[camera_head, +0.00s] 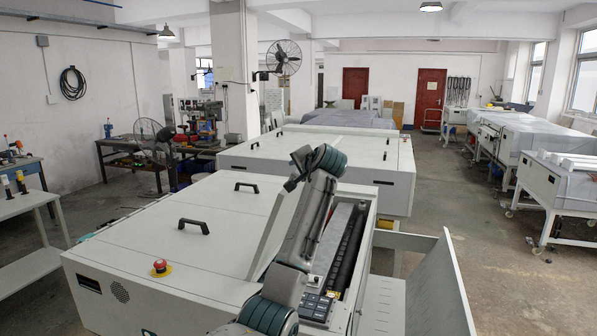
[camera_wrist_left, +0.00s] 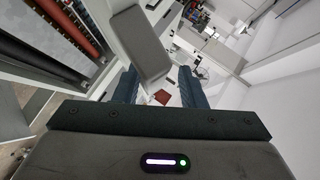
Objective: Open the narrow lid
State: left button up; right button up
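The narrow lid (camera_head: 268,237) of the near plate processor stands raised and tilted, a pale panel beside the open bay. The bay shows dark rollers (camera_head: 347,250) in the head view; red and dark rollers (camera_wrist_left: 72,25) show in the left wrist view. My left gripper (camera_head: 291,184) is by the far upper end of the lid; my arm hides part of both. In the left wrist view my left gripper (camera_wrist_left: 160,85) has its fingers apart. A grey rounded block (camera_wrist_left: 140,45) shows just beyond them; I cannot tell whether it touches. My right gripper is not in view.
The wide cover (camera_head: 165,240) of the processor is closed, with black handles (camera_head: 194,226) and a red emergency button (camera_head: 160,266). A keypad (camera_head: 317,305) lies by the bay. A pale panel (camera_head: 447,285) stands out at right. Another machine (camera_head: 310,150) is behind.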

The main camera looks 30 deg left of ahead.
pick_arm(q)
jog(key=shift+s+d+f+b, duration=0.15)
jog(key=shift+s+d+b, duration=0.15)
jog(key=shift+d+b, duration=0.1)
jog(key=b+v, duration=0.4)
jog(key=v, duration=0.5)
jog(key=shift+r, duration=0.5)
jog(key=shift+s+d, duration=0.1)
jog(key=shift+s, duration=0.05)
